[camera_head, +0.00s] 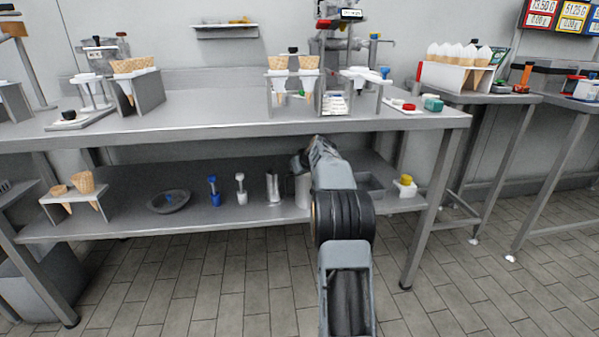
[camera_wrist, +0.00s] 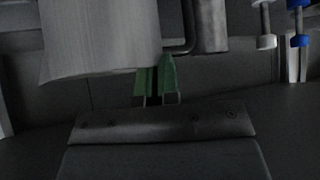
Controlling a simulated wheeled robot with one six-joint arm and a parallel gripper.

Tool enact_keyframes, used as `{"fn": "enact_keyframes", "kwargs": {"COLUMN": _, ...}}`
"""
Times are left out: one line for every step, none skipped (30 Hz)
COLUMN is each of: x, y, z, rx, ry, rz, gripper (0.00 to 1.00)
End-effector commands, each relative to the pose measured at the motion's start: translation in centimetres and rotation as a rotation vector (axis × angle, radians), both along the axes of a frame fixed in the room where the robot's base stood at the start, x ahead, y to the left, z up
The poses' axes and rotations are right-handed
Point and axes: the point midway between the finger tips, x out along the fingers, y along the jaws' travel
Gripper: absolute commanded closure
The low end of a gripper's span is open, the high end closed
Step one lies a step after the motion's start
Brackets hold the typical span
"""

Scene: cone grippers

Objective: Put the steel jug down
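The steel jug (camera_wrist: 100,40) is a plain grey cylinder, large in the upper left of the wrist view. Its thin handle (camera_wrist: 190,30) bends down on its right side. In the head view the jug (camera_head: 303,190) is on or just above the lower shelf, partly hidden by my arm. My gripper (camera_wrist: 156,80) has green-padded fingers a narrow gap apart, with their tips at the lower edge of the jug and its handle. The jug and handle cover the tips, so I cannot tell whether the fingers grip the handle.
The lower shelf (camera_head: 120,218) holds a slim metal cup (camera_head: 273,188), a white tool (camera_head: 240,188), a blue tool (camera_head: 214,191) and a dark dish (camera_head: 169,201). A grey tray (camera_head: 371,188) is right of my arm. The worktop (camera_head: 200,120) overhangs the shelf.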

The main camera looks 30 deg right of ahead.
Motion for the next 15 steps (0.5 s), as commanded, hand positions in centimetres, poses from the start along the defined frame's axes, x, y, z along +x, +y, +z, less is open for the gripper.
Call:
{"fn": "enact_keyframes", "kwargs": {"x": 0.03, "y": -0.03, "z": 0.35, "rx": -0.004, "ry": -0.006, "rz": -0.001, "gripper": 1.00}}
{"fn": "enact_keyframes", "kwargs": {"x": 0.03, "y": -0.03, "z": 0.34, "rx": -0.004, "ry": -0.006, "rz": -0.001, "gripper": 1.00}}
{"fn": "enact_keyframes", "kwargs": {"x": 0.03, "y": -0.03, "z": 0.30, "rx": -0.004, "ry": -0.006, "rz": -0.001, "gripper": 1.00}}
{"fn": "enact_keyframes", "kwargs": {"x": 0.03, "y": -0.03, "z": 0.24, "rx": -0.004, "ry": -0.006, "rz": -0.001, "gripper": 1.00}}
{"fn": "enact_keyframes", "kwargs": {"x": 0.00, "y": 0.00, "z": -0.11, "rx": 0.000, "ry": 0.000, "rz": 0.000, "gripper": 0.96}}
{"fn": "enact_keyframes", "kwargs": {"x": 0.00, "y": 0.00, "z": -0.10, "rx": 0.000, "ry": 0.000, "rz": 0.000, "gripper": 0.92}}
{"fn": "enact_keyframes", "kwargs": {"x": 0.00, "y": 0.00, "z": -0.10, "rx": 0.000, "ry": 0.000, "rz": 0.000, "gripper": 0.90}}
{"fn": "enact_keyframes", "kwargs": {"x": -0.01, "y": 0.00, "z": -0.11, "rx": 0.000, "ry": 0.000, "rz": 0.000, "gripper": 0.87}}
{"fn": "enact_keyframes", "kwargs": {"x": -0.01, "y": 0.00, "z": -0.11, "rx": 0.000, "ry": 0.000, "rz": 0.000, "gripper": 0.83}}
{"fn": "enact_keyframes", "kwargs": {"x": -0.01, "y": 0.00, "z": -0.11, "rx": 0.000, "ry": 0.000, "rz": 0.000, "gripper": 0.80}}
{"fn": "enact_keyframes", "kwargs": {"x": -0.01, "y": 0.00, "z": -0.11, "rx": 0.000, "ry": 0.000, "rz": 0.000, "gripper": 0.77}}
{"fn": "enact_keyframes", "kwargs": {"x": -0.01, "y": 0.00, "z": -0.12, "rx": 0.000, "ry": 0.000, "rz": 0.000, "gripper": 0.73}}
{"fn": "enact_keyframes", "kwargs": {"x": -0.01, "y": 0.00, "z": -0.12, "rx": 0.000, "ry": 0.000, "rz": 0.000, "gripper": 0.72}}
{"fn": "enact_keyframes", "kwargs": {"x": -0.01, "y": 0.00, "z": -0.12, "rx": 0.000, "ry": 0.000, "rz": 0.000, "gripper": 0.72}}
{"fn": "enact_keyframes", "kwargs": {"x": -0.01, "y": 0.00, "z": -0.12, "rx": 0.000, "ry": 0.000, "rz": 0.000, "gripper": 0.72}}
